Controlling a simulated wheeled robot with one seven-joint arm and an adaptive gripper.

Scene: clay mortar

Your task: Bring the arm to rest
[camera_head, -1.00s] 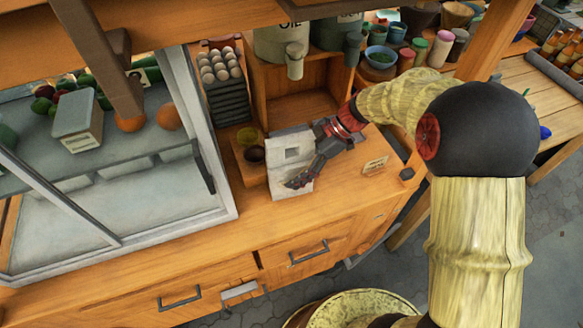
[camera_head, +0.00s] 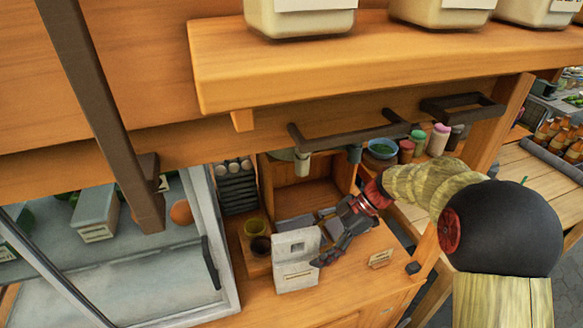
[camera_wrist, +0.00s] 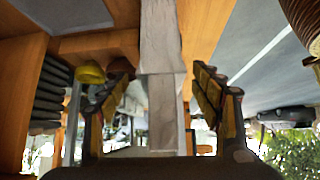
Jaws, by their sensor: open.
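My gripper (camera_head: 328,238) is dark with red at the wrist, at the end of my arm over the wooden counter (camera_head: 350,283). It is open, just right of a pale grey-white block-shaped object (camera_head: 296,270) with a square recess. In the wrist view my gripper's two fingers (camera_wrist: 158,100) stand wide apart. The pale object (camera_wrist: 163,112) shows in the gap between them, touching neither finger as far as I can see. I cannot tell how deep it lies between them. Nothing is held.
A glass case (camera_head: 150,290) stands left of the block. Yellow and dark cups (camera_head: 258,246) sit just behind it. An upper shelf (camera_head: 390,70) and a dark rail (camera_head: 345,138) hang above. A small sign (camera_head: 381,258) stands right on the counter.

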